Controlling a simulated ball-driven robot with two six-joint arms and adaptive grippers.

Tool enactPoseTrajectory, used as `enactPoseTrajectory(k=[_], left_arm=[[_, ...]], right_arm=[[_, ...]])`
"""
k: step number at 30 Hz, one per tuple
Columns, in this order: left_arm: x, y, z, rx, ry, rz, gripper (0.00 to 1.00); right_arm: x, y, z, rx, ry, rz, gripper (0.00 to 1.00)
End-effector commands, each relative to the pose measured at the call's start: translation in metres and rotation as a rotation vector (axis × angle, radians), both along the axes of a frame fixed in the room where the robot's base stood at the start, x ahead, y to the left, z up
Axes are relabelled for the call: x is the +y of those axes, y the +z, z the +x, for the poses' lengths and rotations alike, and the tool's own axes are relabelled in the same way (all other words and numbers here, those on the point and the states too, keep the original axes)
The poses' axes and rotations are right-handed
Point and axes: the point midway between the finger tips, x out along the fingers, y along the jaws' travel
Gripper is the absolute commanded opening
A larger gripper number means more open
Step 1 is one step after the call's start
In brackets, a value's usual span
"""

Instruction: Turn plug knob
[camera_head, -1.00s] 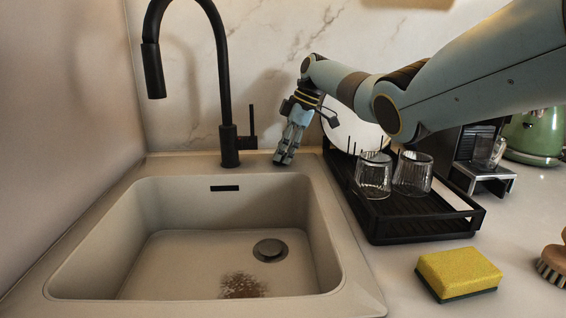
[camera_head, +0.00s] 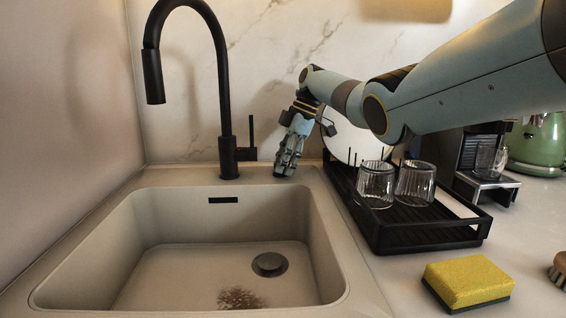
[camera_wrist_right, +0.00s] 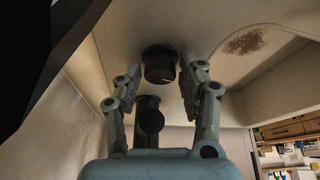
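The plug knob (camera_wrist_right: 160,65) is a short black round knob on the pale sink surface in the right wrist view. My right gripper (camera_wrist_right: 167,68) has its two fingers apart, one on each side of the knob. A gap shows between the knob and the right-hand finger; contact on the other side is unclear. In the head view my right gripper (camera_head: 286,170) points down at the back rim of the sink (camera_head: 330,205), right of the faucet, and hides the knob. The round drain plug (camera_head: 269,264) lies on the basin floor. My left gripper is out of view.
The black faucet (camera_head: 229,120) with its side lever (camera_head: 250,138) stands left of my right gripper. A black dish rack (camera_head: 425,240) with two glasses (camera_head: 376,183) and a white plate (camera_head: 350,135) is at the right. A yellow sponge (camera_head: 468,281) lies in front.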

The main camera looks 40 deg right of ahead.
Motion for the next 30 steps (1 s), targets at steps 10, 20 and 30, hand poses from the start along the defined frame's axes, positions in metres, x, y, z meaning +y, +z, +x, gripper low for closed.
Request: enactPoseTrajectory(k=[10, 20, 30], left_arm=[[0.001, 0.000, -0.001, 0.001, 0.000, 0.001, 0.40], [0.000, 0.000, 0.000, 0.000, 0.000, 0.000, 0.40], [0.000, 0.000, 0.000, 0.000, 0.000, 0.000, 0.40]], right_arm=[[-0.003, 0.007, -0.001, -0.003, -0.001, 0.000, 0.42], [-0.025, 0.069, -0.013, -0.004, -0.002, -0.002, 0.42], [-0.039, 0.109, -0.023, 0.000, -0.001, 0.001, 0.42]])
